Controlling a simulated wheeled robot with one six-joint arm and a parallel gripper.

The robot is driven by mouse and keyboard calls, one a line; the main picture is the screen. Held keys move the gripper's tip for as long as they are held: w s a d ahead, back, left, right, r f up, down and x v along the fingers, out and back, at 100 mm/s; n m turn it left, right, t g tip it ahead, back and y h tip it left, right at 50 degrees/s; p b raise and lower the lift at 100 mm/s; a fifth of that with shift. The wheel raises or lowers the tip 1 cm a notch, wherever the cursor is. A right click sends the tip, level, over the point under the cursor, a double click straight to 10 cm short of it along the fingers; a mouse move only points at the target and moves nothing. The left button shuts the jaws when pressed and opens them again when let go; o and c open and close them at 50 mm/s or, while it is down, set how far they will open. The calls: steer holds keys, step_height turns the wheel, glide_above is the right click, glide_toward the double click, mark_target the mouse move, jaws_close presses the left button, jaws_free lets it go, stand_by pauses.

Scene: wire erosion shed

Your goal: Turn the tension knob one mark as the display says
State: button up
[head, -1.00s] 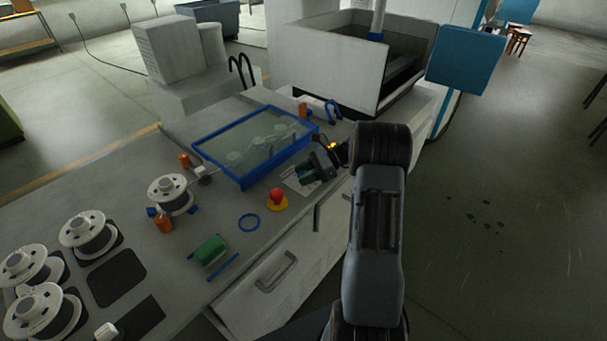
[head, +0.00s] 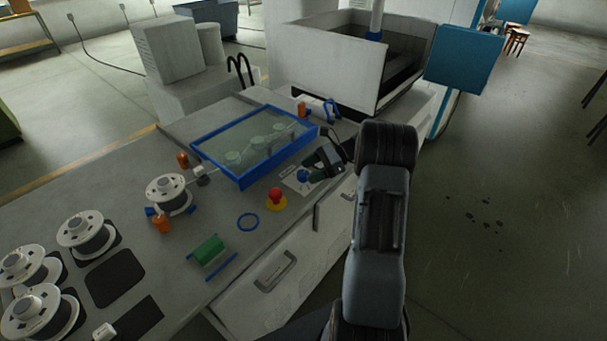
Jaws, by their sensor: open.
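A small blue knob (head: 303,176) sits on a pale marked plate (head: 294,185) on the bench, right of the blue-framed tray; I take it to be the tension knob. Its marks are too small to read. My gripper (head: 316,172) is open, just right of the knob and apart from it as far as I can tell. Nothing shows between its fingers. A blue panel (head: 465,60) at the back right could be the display, but I see no reading on it.
A red stop button (head: 276,197) on a yellow base stands close in front of the knob. A blue-framed clear cover (head: 255,147) lies behind. A blue ring (head: 248,222), a green block (head: 207,249) and several wire spools (head: 170,194) are on the bench.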

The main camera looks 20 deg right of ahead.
steer(key=b+v, duration=0.1)
steer(key=v, duration=1)
steer(key=shift+w+f, duration=0.1)
steer(key=s+a+r+n+g+h, duration=0.1)
steer(key=s+a+r+n+h, duration=0.25)
steer(key=a, duration=0.45)
steer(key=s+a+r+n+g+h, duration=0.2)
steer(key=a+n+h, duration=0.15)
steer(key=a, duration=0.45)
steer(key=s+a+f+n+t+h, duration=0.1)
steer(key=s+a+n+t+h, duration=0.3)
steer(key=s+n, duration=0.9)
steer(key=shift+s+a+f+h, duration=0.35)
steer(key=shift+s+a+h, duration=0.3)
steer(key=shift+a+h, duration=0.8)
steer(key=shift+a+y, duration=0.35)
